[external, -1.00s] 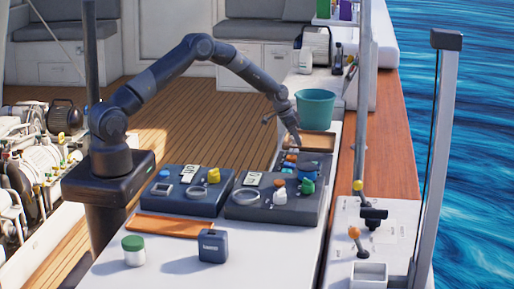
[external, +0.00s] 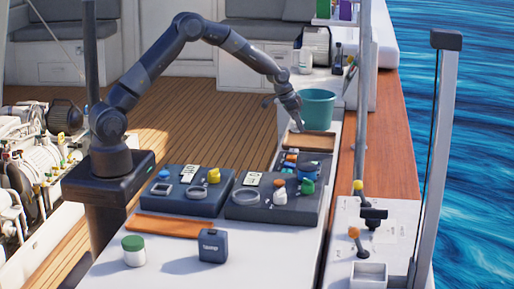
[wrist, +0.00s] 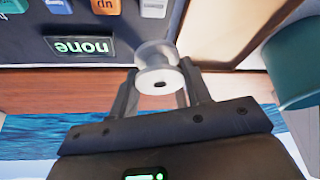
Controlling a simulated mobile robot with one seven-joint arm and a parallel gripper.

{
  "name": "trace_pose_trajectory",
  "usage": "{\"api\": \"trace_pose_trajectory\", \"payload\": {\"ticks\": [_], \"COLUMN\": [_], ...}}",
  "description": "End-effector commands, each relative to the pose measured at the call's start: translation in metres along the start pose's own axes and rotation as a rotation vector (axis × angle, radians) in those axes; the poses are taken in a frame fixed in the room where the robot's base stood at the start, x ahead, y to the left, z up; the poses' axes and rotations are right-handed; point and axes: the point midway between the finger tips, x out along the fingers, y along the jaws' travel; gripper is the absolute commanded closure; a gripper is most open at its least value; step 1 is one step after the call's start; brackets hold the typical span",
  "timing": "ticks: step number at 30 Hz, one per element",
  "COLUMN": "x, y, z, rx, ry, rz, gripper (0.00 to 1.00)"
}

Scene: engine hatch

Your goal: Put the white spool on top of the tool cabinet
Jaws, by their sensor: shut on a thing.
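The white spool (wrist: 158,82) is between the two fingers of my gripper (wrist: 160,88) in the wrist view. Its round end with a dark centre slot faces the camera. My gripper (external: 298,129) is shut on it, just left of the teal bucket, above the far end of the white counter in the external view. The spool is too small or hidden to make out there. I cannot tell for sure which thing is the tool cabinet.
The teal bucket (external: 316,108) stands close to the right of my gripper; it also shows in the wrist view (wrist: 295,65). A wooden board (external: 310,142) lies below. A dark panel (wrist: 85,45) with coloured blocks is nearby. Two dark trays (external: 270,212) hold small items.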

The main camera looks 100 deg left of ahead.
Motion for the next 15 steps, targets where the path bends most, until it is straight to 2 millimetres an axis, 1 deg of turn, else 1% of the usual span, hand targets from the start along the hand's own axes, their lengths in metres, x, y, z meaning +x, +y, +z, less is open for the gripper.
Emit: {"api": "trace_pose_trajectory", "payload": {"ticks": [1,4,11,14,15], "x": [-0.004,-0.007,-0.011,-0.023,-0.032], "y": [0.005,0.011,0.014,0.013,0.013], "z": [0.0,0.0,-0.001,-0.007,-0.011], "rx": [0.001,0.0,-0.001,-0.001,0.0], "ry": [0.0,0.0,0.0,0.003,0.004], "rz": [-0.001,-0.001,-0.001,-0.002,-0.002], "gripper": [0.78,0.78,0.78,0.78,0.78]}}
